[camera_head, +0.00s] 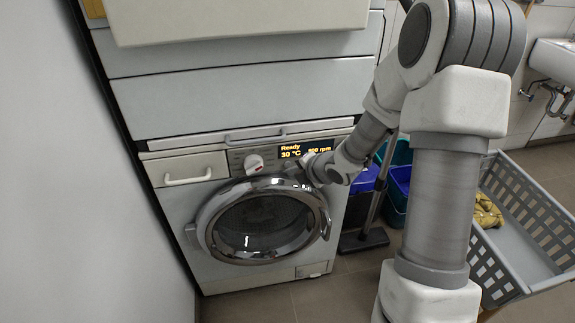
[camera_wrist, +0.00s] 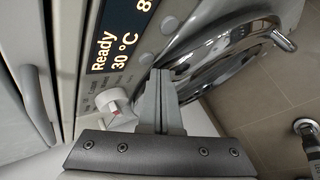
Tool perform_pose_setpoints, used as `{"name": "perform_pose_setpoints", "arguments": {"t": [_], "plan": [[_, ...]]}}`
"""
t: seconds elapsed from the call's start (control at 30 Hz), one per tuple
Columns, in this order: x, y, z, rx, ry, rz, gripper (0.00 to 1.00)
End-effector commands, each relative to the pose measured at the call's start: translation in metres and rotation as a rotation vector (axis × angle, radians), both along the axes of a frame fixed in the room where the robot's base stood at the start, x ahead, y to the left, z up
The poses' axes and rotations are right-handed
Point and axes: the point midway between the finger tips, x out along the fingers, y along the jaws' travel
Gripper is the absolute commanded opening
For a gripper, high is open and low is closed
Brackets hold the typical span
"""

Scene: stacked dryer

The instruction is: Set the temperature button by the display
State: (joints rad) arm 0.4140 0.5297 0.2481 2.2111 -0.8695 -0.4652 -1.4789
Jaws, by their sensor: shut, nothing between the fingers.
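The machine's display (camera_head: 305,152) is lit and reads "Ready", "30 °C" and "800 rpm". It also shows in the wrist view (camera_wrist: 115,42), turned sideways. Two pale round buttons sit along its edge in the wrist view: one near the 30 °C text (camera_wrist: 146,59), one near the rpm text (camera_wrist: 169,25). Their labels cannot be read. My gripper (camera_wrist: 160,73) is shut and empty, its tips close to the button near 30 °C. Whether they touch it I cannot tell. In the head view my gripper (camera_head: 294,168) is in front of the panel below the display and partly hides it.
A white dial (camera_head: 254,163) sits left of the display, close beside my fingers in the wrist view (camera_wrist: 112,101). The chrome round door (camera_head: 212,232) bulges out below the panel. Blue bins (camera_head: 362,180) and a grey basket (camera_head: 540,225) stand on the right.

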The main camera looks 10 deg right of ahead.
Motion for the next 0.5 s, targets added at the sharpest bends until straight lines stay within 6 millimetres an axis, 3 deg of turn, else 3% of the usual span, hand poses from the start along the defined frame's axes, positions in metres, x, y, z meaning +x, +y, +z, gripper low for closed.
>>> {"name": "perform_pose_setpoints", "arguments": {"t": [0.5], "plan": [[0.0080,0.0003,-0.0002,0.000,0.000,0.001,0.00]]}}
